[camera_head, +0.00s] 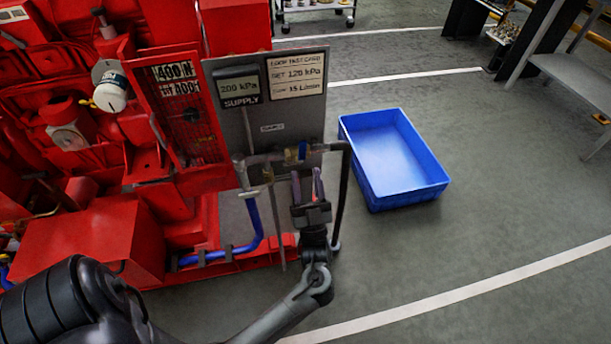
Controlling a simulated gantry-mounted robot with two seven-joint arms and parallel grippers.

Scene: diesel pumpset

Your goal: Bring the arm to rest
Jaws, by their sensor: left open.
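My left arm comes in from the bottom left, and its black gripper (308,178) points away from me in front of the grey supply panel (297,108). Its two fingers stand apart just below a grey pipe with a small valve (297,154). I see nothing held between them. Whether the fingers touch the pipe cannot be told from this view. My right gripper is not in view.
The red pumpset (95,240) fills the left side, with a blue hose (255,218) low in front. An empty blue crate (372,187) sits on the floor to the right. Grey shelving (575,75) stands at the far right. The floor right of and below the crate is clear.

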